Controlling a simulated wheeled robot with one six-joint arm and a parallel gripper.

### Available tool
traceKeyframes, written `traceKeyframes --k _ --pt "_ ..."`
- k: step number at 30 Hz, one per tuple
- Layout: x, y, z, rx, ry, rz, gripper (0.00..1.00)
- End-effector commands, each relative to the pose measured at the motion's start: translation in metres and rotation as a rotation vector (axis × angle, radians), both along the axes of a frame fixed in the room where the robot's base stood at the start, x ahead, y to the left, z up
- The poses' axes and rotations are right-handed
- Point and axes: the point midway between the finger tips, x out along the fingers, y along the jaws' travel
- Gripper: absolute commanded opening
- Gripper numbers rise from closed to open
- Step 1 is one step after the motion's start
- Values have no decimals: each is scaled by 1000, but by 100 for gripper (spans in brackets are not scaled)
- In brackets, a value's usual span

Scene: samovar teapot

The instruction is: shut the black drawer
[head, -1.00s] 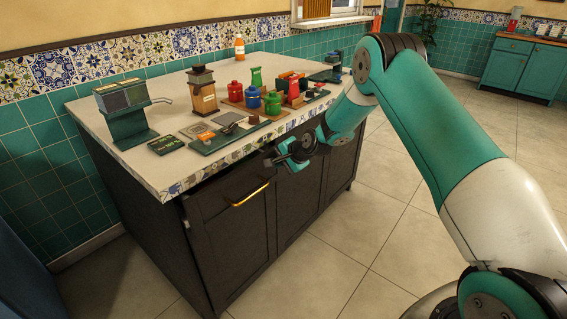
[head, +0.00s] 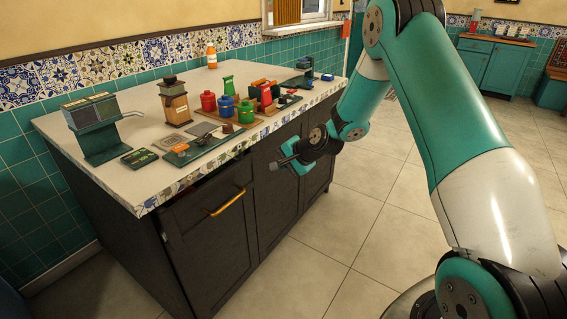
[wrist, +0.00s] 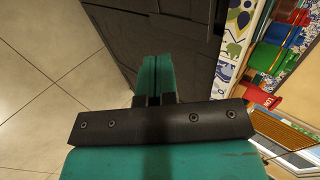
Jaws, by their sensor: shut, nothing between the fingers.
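The black drawer (head: 205,215) is at the left end of the dark cabinet's front, with a brass bar handle (head: 227,203). Its front seems to stand slightly out, with a dark gap under the countertop edge. How far out it is, I cannot tell exactly. My gripper (head: 274,166) is to the right of the handle, in front of the cabinet's middle section, apart from the handle. In the wrist view, its teal fingers (wrist: 157,75) are together and empty, beside the dark cabinet front (wrist: 150,25). The handle does not show in the wrist view.
The countertop (head: 120,185) overhangs the cabinet with a tiled edge. It bears a teal machine (head: 92,130), a grinder (head: 174,103), and several coloured canisters (head: 226,107). The tiled floor (head: 320,270) in front of the cabinet is clear.

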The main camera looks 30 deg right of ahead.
Motion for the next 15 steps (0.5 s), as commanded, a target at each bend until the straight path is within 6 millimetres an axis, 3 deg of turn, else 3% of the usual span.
traceKeyframes --k 9,15 --pt "-9 -1 7 1 -3 3 0" --pt "-10 34 -14 10 -78 0 0"
